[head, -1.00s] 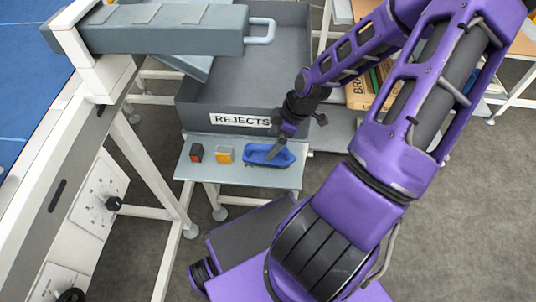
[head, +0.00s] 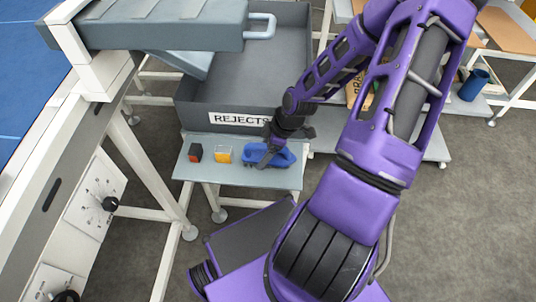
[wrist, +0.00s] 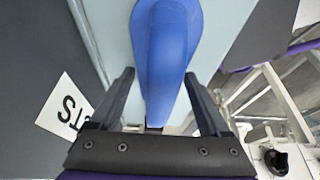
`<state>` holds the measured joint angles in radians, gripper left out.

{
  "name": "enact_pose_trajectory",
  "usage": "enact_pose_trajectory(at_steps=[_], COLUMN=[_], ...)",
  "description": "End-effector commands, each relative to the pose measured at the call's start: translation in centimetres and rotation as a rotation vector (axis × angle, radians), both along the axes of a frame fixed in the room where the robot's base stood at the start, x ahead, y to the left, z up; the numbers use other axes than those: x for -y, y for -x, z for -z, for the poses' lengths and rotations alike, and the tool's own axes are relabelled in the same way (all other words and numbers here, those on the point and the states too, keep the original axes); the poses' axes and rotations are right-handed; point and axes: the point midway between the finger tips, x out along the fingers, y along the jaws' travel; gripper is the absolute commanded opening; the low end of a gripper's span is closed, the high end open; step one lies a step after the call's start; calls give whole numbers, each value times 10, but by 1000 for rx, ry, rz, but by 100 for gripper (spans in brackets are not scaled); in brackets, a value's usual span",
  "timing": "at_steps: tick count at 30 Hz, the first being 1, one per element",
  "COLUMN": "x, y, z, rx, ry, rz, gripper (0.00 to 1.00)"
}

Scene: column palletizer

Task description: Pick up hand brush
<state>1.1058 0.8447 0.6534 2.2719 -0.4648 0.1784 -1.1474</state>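The blue hand brush (head: 282,157) lies on the narrow light-grey shelf (head: 235,175) in front of the rejects bin. In the wrist view the brush's blue handle (wrist: 166,60) runs between my two fingers. My gripper (head: 264,160) is down at the brush in the head view; in the wrist view my gripper (wrist: 160,95) is open, with a gap showing between each finger and the handle. The brush's underside is hidden.
A dark box (head: 195,152) with a red part and an orange box (head: 223,154) stand left of the brush on the shelf. The grey rejects bin (head: 215,95) rises right behind. A blue cup (head: 474,85) stands far right.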

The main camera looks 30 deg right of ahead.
Motion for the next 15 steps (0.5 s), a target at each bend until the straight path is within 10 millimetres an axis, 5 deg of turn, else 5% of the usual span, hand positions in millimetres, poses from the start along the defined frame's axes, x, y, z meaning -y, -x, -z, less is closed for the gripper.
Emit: enact_pose_trajectory(at_steps=[2,11,15], x=[0,0,0], y=[0,0,0], z=[0,0,0], rx=[0,0,0], ry=[0,0,0], rz=[0,0,0], gripper=[64,10,7])
